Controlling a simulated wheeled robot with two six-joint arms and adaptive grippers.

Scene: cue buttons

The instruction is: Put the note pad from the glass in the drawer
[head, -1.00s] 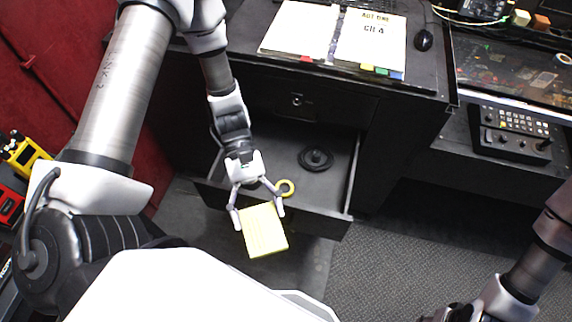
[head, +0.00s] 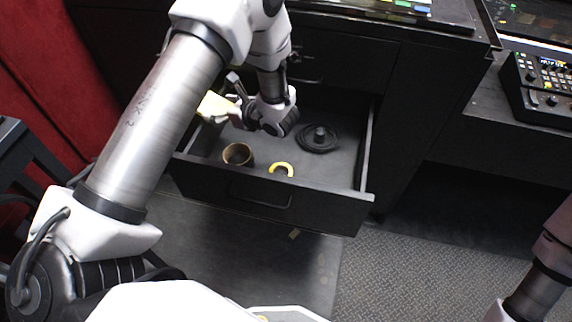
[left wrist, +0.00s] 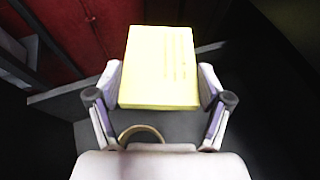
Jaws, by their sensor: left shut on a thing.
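The yellow note pad (head: 215,106) is held by my left gripper (head: 236,101) over the left side of the open black drawer (head: 270,198). The gripper partly hides it in the head view. In the left wrist view the pad (left wrist: 160,68) sits between the two fingers of the left gripper (left wrist: 160,88), which is shut on it. The pad looks raised above the drawer floor; the exact height is hard to tell. My right gripper is out of view; only part of that arm shows at the lower right. I cannot pick out the glass.
In the drawer lie a brown ring-shaped thing (head: 238,154), a yellow ring (head: 281,169) and a coiled black cable (head: 318,138). A red curtain (head: 60,75) hangs at the left. A button panel (head: 540,85) stands at the right. The drawer's front middle floor has free room.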

